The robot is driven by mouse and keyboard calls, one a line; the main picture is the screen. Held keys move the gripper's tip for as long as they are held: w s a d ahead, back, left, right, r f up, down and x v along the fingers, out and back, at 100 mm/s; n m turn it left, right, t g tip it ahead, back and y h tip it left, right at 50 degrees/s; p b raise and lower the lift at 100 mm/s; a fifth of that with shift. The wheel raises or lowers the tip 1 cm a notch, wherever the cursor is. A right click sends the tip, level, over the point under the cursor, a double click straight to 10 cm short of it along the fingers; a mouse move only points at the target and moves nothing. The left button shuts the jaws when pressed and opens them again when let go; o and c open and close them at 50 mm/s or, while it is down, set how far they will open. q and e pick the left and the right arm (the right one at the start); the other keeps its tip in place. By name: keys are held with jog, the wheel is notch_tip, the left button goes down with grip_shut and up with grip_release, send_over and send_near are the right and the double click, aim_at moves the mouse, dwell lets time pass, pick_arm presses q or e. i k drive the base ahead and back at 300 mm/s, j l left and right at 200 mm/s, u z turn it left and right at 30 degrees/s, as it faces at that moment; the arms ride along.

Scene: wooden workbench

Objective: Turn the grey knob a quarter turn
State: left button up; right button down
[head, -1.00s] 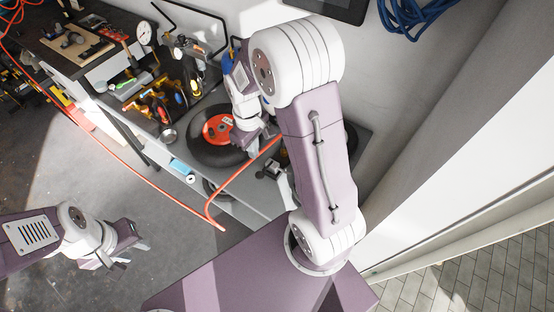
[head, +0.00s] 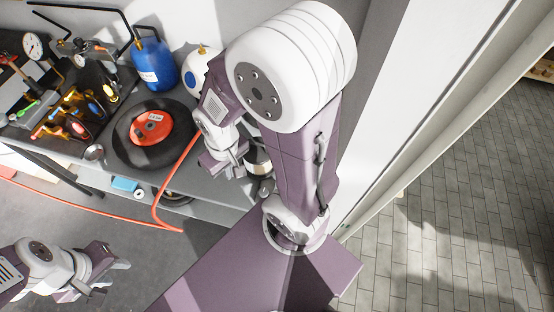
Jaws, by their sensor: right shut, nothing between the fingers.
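My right gripper (head: 236,172) points down over the grey workbench (head: 215,190), right of a black wheel with a red hub (head: 152,128). Its fingers look shut with nothing between them. I cannot make out the grey knob for certain; my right arm covers part of the bench there. A dark and silver round object (head: 258,162) shows partly behind the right gripper, too hidden to name. My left gripper (head: 108,277) is open and empty at the lower left, over the floor and away from the bench.
A blue bottle (head: 155,65) and a white round tank (head: 198,64) stand behind the wheel. An orange hose (head: 172,172) runs past the bench's front edge. Tools and brass valves (head: 72,108) crowd the left. A small metal cup (head: 95,153) sits near the front edge.

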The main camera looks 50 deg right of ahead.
aim_at(263, 192)
jog(key=i+j+z, duration=0.1)
jog(key=z, duration=1.05)
